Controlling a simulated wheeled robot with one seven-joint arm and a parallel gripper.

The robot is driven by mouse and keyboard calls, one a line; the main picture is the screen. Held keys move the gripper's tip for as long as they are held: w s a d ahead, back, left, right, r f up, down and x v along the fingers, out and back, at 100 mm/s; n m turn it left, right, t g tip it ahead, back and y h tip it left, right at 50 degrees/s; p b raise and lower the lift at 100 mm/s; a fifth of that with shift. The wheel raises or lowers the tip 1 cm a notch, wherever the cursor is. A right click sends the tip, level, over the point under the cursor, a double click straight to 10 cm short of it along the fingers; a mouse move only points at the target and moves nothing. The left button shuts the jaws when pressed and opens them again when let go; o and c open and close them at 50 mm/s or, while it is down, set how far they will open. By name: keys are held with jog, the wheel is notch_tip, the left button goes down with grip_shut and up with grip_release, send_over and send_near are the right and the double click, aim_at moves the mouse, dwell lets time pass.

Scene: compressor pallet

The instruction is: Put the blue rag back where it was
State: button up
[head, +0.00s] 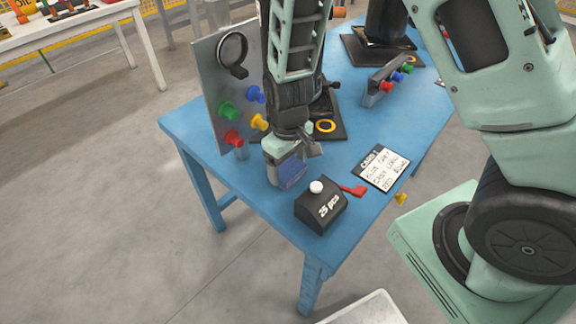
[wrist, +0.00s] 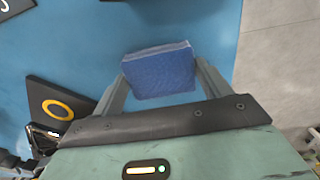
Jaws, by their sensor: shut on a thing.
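The blue rag (wrist: 160,72) is a folded, flat-faced block of blue cloth between the two fingers of my gripper (wrist: 158,82) in the wrist view. In the head view my gripper (head: 290,150) points down near the left edge of the blue table (head: 240,120), and the blue rag (head: 292,172) shows at its fingertips. My gripper is shut on the rag. I cannot tell whether the rag touches the tabletop.
A black box with a white button (head: 319,206), a red part (head: 353,190) and a lettered card (head: 383,168) lie right of the rag. An upright metal panel (head: 222,90) with colored knobs stands behind left. A yellow ring (head: 325,126) lies on a black plate behind.

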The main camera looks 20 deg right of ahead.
aim_at(288, 167)
jog(key=shift+f, duration=0.3)
jog(key=o, duration=1)
jog(key=shift+f, duration=0.1)
jog(key=shift+c, duration=0.2)
notch_tip(288, 167, up, 11)
jog(key=p, duration=0.2)
jog(key=s+a+r+n, duration=0.1)
jog(key=s+a+r, duration=0.2)
jog(key=s, duration=0.6)
jog(key=s+a+r+n, duration=0.2)
jog(key=s+a+r, duration=0.1)
jog(key=s+r, duration=0.4)
jog(key=s, duration=0.3)
jog(key=shift+a+r+y, duration=0.15)
jog(key=shift+y, duration=0.15)
